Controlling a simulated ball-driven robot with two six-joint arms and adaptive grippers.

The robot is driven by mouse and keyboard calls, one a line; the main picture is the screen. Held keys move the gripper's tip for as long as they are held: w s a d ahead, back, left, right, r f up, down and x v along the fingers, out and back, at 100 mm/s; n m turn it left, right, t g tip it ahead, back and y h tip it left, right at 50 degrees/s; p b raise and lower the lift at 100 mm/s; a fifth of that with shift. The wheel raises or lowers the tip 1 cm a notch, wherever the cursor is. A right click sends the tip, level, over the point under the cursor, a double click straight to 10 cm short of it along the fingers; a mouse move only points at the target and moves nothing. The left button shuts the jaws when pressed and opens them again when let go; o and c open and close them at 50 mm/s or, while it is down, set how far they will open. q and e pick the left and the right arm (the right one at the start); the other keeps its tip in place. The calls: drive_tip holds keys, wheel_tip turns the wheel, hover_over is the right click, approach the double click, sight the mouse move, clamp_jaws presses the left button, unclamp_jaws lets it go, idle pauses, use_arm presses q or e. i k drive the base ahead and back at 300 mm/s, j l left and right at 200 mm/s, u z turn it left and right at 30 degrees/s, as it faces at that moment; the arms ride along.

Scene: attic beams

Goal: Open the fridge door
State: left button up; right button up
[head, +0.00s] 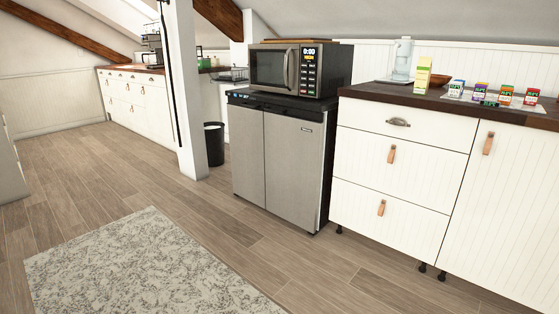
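A low fridge (293,162) with a stainless grey front stands against the wall, right of the middle in the head view. Its front has two tall panels side by side, split by a dark vertical seam, and both are shut. A small dark label sits near the top of the right panel. No separate bar handle shows on either panel. Neither of my grippers is in view.
A microwave (293,68) sits on top of the fridge. White cabinets (400,160) with a dark worktop adjoin it on the right. A white post (183,90) and black bin (214,144) stand to its left. Wooden floor and a grey rug (145,266) lie open in front.

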sight(295, 137)
drive_tip(key=i+j+z, duration=0.3)
drive_tip(key=i+j, duration=0.6)
drive_tip(key=j, duration=0.15)
drive_tip(key=i+j, duration=0.8)
drive_tip(key=i, duration=0.15)
